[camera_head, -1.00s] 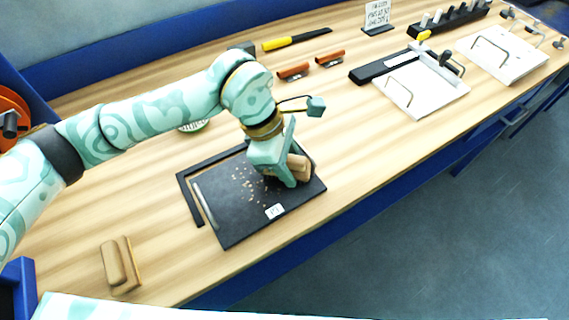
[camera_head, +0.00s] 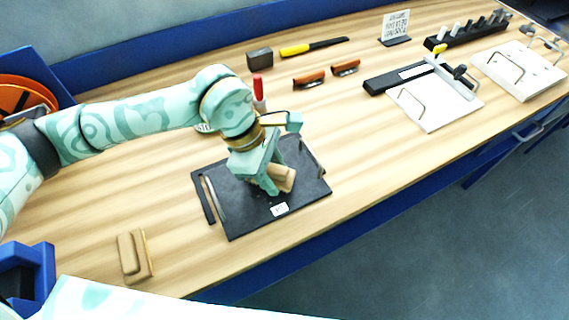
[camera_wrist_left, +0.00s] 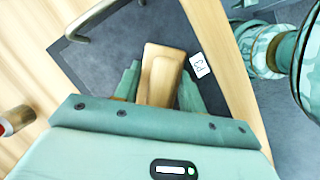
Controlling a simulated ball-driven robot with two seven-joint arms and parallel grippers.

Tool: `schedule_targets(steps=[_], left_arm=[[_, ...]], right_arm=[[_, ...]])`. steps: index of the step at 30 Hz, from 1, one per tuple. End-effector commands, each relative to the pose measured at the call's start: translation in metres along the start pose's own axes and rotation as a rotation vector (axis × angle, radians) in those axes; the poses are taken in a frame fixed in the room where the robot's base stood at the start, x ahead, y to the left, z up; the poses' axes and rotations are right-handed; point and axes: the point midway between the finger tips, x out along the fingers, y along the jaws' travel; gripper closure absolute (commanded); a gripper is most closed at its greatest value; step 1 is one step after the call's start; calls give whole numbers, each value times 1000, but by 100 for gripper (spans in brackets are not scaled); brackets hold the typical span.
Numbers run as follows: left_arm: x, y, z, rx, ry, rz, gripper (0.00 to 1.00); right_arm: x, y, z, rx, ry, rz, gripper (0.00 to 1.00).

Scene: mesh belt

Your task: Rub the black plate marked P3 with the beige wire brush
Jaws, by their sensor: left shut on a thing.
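The black plate marked P3 (camera_head: 300,208) lies flat on the wooden bench; its white label faces the front edge. The plate also shows in the left wrist view (camera_wrist_left: 225,75), with the P3 label right of the brush. My left gripper (camera_head: 271,182) is over the middle of the plate, shut on the beige brush (camera_head: 284,177). In the left wrist view the brush's wooden body (camera_wrist_left: 161,75) sits between the two fingers (camera_wrist_left: 158,92). Its bristles are hidden underneath, so I cannot tell whether they touch the plate. My right gripper is not in view.
Another beige block-shaped brush (camera_head: 133,257) lies at the front left. A black angle strip (camera_head: 203,197) borders the plate's left side. A red-handled tool (camera_head: 258,88) stands behind my wrist. White boards with wire handles (camera_head: 436,103) lie to the right.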

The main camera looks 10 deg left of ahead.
Motion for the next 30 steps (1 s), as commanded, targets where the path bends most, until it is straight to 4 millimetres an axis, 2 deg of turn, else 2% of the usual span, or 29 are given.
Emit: schedule_targets(steps=[21,30], left_arm=[[-15,-34,-32,-2,2,-4,84],[-15,-23,-44,-4,3,-3,84]], right_arm=[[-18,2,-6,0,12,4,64],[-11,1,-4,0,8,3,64]])
